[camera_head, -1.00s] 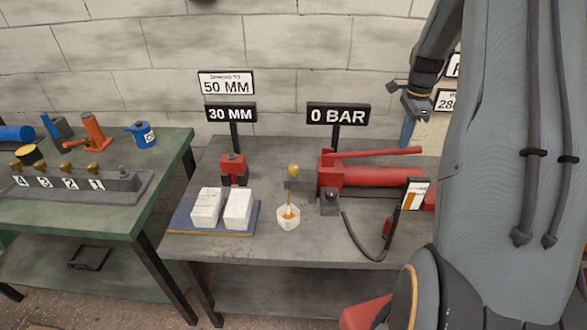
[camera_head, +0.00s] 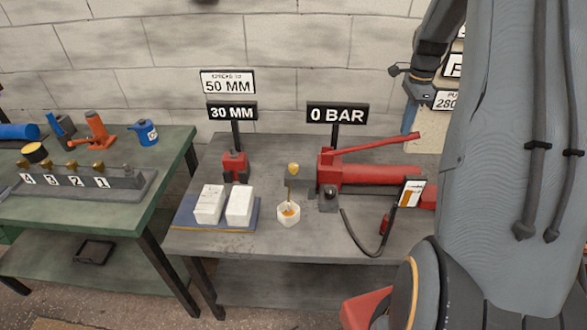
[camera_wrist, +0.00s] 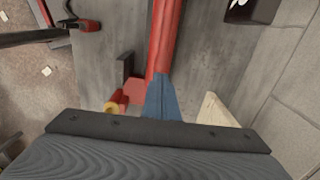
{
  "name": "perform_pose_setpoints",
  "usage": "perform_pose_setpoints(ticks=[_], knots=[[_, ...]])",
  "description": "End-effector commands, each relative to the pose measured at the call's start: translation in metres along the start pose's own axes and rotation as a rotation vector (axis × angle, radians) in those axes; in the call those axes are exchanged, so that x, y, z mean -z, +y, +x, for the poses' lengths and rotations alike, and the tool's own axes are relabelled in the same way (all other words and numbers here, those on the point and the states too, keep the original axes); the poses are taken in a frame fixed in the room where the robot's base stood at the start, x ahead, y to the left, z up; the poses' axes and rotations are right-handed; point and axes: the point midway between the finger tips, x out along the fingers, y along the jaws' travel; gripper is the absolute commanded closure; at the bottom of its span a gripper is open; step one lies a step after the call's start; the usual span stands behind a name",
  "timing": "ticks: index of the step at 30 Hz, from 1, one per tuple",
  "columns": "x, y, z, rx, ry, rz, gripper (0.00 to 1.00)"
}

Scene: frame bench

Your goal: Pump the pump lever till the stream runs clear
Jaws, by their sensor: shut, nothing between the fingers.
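The red pump (camera_head: 385,175) lies on the grey bench, with its red pump lever (camera_head: 375,143) slanting up to the right. A yellow piece (camera_head: 293,169) sits left of the pump above a white cup (camera_head: 289,216). A thin amber streak shows between them, and amber lies in the cup; how clear it runs is hard to tell. My gripper (camera_head: 408,127) is shut and empty, its blue fingers at the lever's right end. In the wrist view the blue fingertips (camera_wrist: 161,78) overlap the red lever (camera_wrist: 166,30); whether they touch cannot be told.
Signs read 0 BAR (camera_head: 338,114), 30 MM (camera_head: 232,112) and 50 MM (camera_head: 228,83). Two white blocks (camera_head: 225,205) rest on a blue tray. A small red jack (camera_head: 235,167) stands behind them. A black hose (camera_head: 358,237) curves across the bench front. A green bench (camera_head: 75,217) stands left.

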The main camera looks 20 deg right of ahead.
Motion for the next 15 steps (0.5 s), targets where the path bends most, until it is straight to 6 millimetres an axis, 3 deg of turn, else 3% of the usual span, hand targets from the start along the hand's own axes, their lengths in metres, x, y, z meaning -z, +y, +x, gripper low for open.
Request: perform_pose_setpoints(ticks=[5,15], knots=[[0.0,0.0,0.008,-0.001,0.0,0.0,1.0],[0.0,0.0,0.043,-0.001,-0.001,0.0,1.0]])
